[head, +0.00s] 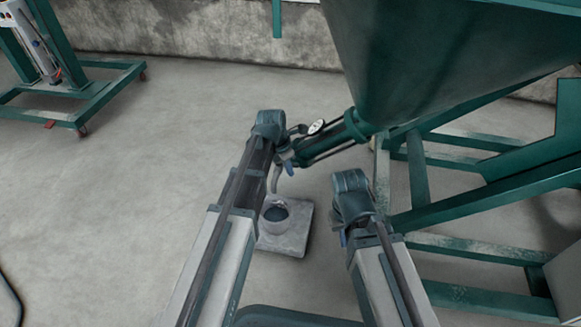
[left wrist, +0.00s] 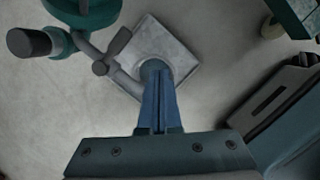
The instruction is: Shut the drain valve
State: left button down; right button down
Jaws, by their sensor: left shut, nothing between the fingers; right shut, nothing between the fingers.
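The drain valve shows in the left wrist view as a grey pipe with a dark lever handle (left wrist: 118,43), which points up and right. In the head view its outlet pipe (head: 275,181) curves down over a cup (head: 276,216), and my left arm partly hides the valve body. My left gripper (head: 289,167) is close beside the valve. In the left wrist view its blue fingers (left wrist: 158,75) are shut and empty, to the right of the handle and apart from it in the picture. My right gripper (head: 343,238) is shut and empty, low beside the green frame.
The cup stands on a square grey plate (head: 290,243) on the floor. A green hopper (head: 430,60) with a gauge (head: 316,127) on its outlet is above right. Its green frame (head: 470,250) fills the right. Open floor lies left; a wheeled green stand (head: 75,110) is at the back left.

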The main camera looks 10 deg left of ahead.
pick_arm(q)
jog(key=d+p+v, duration=0.1)
jog(key=p+v, duration=0.4)
jog(key=v, duration=0.1)
jog(key=shift+s, duration=0.25)
